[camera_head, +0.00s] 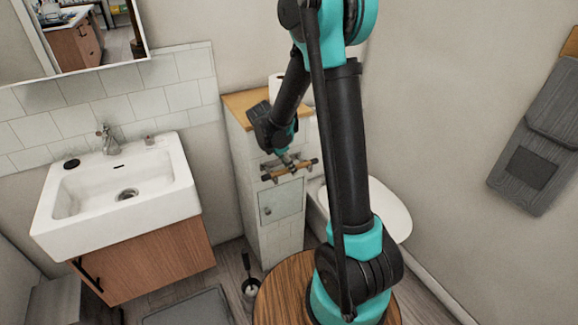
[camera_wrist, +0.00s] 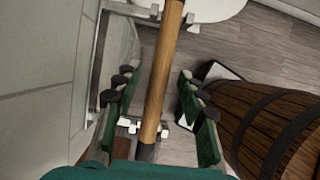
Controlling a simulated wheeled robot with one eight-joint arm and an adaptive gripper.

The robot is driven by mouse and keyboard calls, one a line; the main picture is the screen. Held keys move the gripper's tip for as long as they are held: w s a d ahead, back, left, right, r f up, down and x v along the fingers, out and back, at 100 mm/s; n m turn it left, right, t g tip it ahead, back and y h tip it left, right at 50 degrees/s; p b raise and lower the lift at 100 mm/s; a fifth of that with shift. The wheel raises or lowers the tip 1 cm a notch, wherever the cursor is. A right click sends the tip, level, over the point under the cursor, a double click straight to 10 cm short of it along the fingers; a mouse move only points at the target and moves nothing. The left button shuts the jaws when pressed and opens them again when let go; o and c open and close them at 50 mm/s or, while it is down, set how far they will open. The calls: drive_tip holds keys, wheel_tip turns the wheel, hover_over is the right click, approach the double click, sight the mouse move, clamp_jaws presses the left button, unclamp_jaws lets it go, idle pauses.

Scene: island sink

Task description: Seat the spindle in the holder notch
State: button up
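The spindle (camera_wrist: 160,85) is a wooden rod. In the wrist view it runs from the top edge to the lower middle, between my two green fingers. My gripper (camera_wrist: 157,84) is open around it, with a gap on each side. The metal holder (camera_wrist: 122,8) is on the tiled wall, with an arm near each end of the spindle. In the head view the spindle (camera_head: 305,166) lies roughly level along the holder (camera_head: 268,177), with my gripper (camera_head: 287,158) above it. I cannot tell how deep the spindle's ends sit in the notches.
A tiled pillar with a wooden top (camera_head: 240,103) carries the holder, above a small cabinet door (camera_head: 281,200). The toilet (camera_head: 385,210) stands to the right, the sink (camera_head: 120,190) to the left. A round wooden barrel (camera_wrist: 270,120) is near my gripper.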

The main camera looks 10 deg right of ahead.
drive_tip(key=v, duration=1.2)
drive_tip(key=s+d+f+m+t+y, duration=0.1)
drive_tip(key=s+d+f+m, duration=0.1)
drive_tip(key=s+m, duration=0.5)
drive_tip(key=s+d+f+m+t+y, duration=0.1)
drive_tip(key=s+d+f+m+y, duration=0.1)
drive_tip(key=s+m, duration=0.4)
drive_tip(key=s+d+f+m+y, duration=0.1)
drive_tip(key=s+d+f+m, duration=0.2)
drive_tip(key=s+d+m, duration=0.2)
drive_tip(key=s+m, duration=0.2)
drive_tip(key=m, duration=0.1)
drive_tip(key=shift+s+d+f+m+t, duration=0.2)
drive_tip(key=shift+s+f+m+t, duration=0.1)
drive_tip(key=shift+s+f+t, duration=0.1)
drive_tip(key=shift+w, duration=0.1)
